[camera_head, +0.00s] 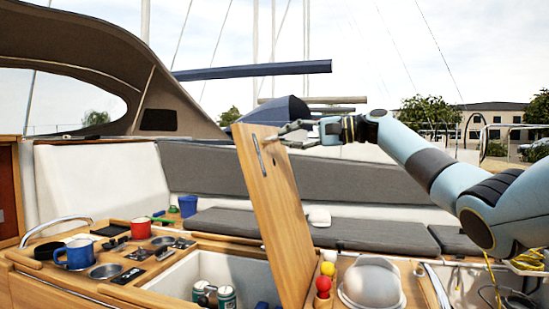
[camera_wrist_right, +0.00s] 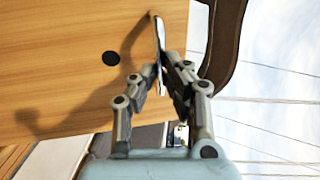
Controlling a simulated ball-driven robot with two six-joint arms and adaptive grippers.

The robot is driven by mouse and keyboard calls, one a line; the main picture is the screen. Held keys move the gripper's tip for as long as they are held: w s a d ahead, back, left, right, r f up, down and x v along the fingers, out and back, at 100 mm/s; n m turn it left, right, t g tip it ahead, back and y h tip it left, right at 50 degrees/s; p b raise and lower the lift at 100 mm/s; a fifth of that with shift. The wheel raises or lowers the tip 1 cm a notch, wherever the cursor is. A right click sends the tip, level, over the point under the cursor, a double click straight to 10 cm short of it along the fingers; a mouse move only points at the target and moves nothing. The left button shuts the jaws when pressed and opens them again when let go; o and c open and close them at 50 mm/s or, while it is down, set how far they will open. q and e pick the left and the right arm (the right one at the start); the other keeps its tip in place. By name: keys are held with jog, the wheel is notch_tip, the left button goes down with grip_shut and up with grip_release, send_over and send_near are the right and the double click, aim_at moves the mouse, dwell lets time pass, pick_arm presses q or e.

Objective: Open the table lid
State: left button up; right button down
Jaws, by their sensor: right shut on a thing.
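The wooden table lid (camera_head: 275,220) stands raised and steeply tilted above the table (camera_head: 185,290) in the head view. The compartment beneath it is open, with cans (camera_head: 227,297) inside. A slim metal handle (camera_head: 258,153) sits near the lid's upper end. It also shows between my fingers in the wrist view (camera_wrist_right: 158,35), against the lid's wooden face (camera_wrist_right: 65,65). My right gripper (camera_head: 280,137) reaches in from the right and is shut on the handle; its fingers (camera_wrist_right: 168,75) partly hide the grip. My left gripper is not in view.
A blue mug (camera_head: 75,256), a red mug (camera_head: 140,229) and several small items stand on the table's left part. Grey cushioned seating (camera_head: 355,229) lies behind.

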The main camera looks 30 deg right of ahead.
jog(key=b+v, duration=0.1)
jog(key=v, duration=0.2)
jog(key=shift+s+d, duration=0.3)
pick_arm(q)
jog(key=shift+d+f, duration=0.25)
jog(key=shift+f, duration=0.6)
pick_arm(e)
jog(key=shift+s+d, duration=0.25)
jog(key=shift+s, duration=0.1)
jog(key=c, duration=1.4)
grip_release()
jog(key=shift+d+f, duration=0.1)
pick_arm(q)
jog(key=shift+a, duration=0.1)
pick_arm(e)
jog(key=v, duration=1.2)
